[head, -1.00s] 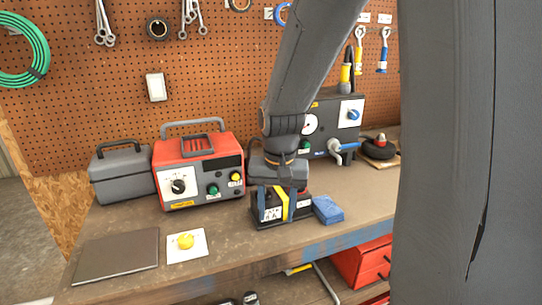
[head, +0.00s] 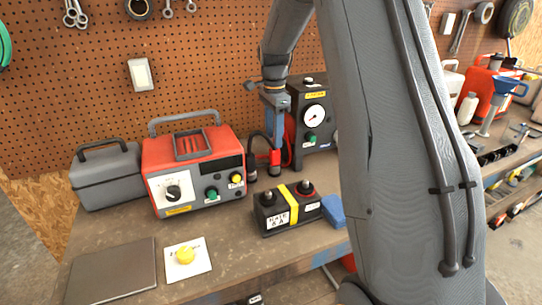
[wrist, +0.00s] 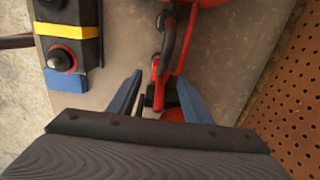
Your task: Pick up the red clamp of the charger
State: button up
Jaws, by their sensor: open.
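The charger (head: 193,165) is a red box with a grey handle, a dial and coloured knobs, standing on the bench. Beside its right side stand a red clamp (head: 275,160) and a dark clamp (head: 252,169). A red cable runs up behind my gripper. My gripper (head: 278,108) points down over the red clamp, with its blue fingers open. In the wrist view the red clamp (wrist: 158,92) shows between the two open fingers (wrist: 159,77), nearer the right one. I cannot tell how far below the fingertips it is. Nothing is held.
A black battery (head: 290,211) with a yellow strap stands in front of the clamps, with a blue block (head: 334,210) at its right. A black box with a gauge (head: 314,116) stands behind on the right. A grey toolbox (head: 107,176) is left. The front left holds a flat plate (head: 112,270).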

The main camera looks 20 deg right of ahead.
aim_at(275, 153)
jog(key=f, duration=0.1)
jog(key=f+p, duration=0.1)
jog(key=f, duration=0.1)
jog(key=shift+d+f, duration=0.1)
jog(key=shift+d, duration=0.15)
jog(key=shift+f+p, duration=1.05)
jog(key=shift+f, duration=1.15)
grip_shut()
